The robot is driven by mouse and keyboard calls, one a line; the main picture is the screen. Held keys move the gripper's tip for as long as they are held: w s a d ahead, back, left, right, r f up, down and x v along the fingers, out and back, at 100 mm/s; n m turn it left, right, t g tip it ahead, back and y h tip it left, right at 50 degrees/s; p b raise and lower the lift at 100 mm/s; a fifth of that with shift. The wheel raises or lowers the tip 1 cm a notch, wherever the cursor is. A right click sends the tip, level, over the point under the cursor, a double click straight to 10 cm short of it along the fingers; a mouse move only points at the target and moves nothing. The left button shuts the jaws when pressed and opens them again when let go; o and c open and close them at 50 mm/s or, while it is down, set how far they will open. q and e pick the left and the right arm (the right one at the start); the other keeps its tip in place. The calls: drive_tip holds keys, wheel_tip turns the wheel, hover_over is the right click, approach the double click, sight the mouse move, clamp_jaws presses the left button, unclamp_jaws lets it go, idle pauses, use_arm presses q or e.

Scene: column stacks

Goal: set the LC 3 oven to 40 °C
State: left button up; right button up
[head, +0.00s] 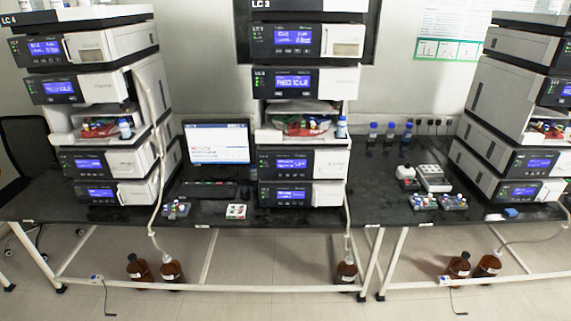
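The LC 3 stack (345,83) stands in the middle of the bench, with its label at the top edge of the view. It has several modules with blue displays. One upper module has a display (292,82) with larger text than the others, which I cannot read surely. Above it is a module (313,38) with a small pale window. Two more modules (328,164) sit at the bottom, below an open shelf with coloured items. I cannot tell for sure which module is the oven, and no set temperature is legible. Neither gripper is in view.
The LC 4 stack (95,45) stands left and another stack (500,92) right. A monitor (217,142) and keyboard (208,190) are left of LC 3. Vial racks (236,211) lie along the bench front. Brown bottles (346,272) and tubing are on the floor below.

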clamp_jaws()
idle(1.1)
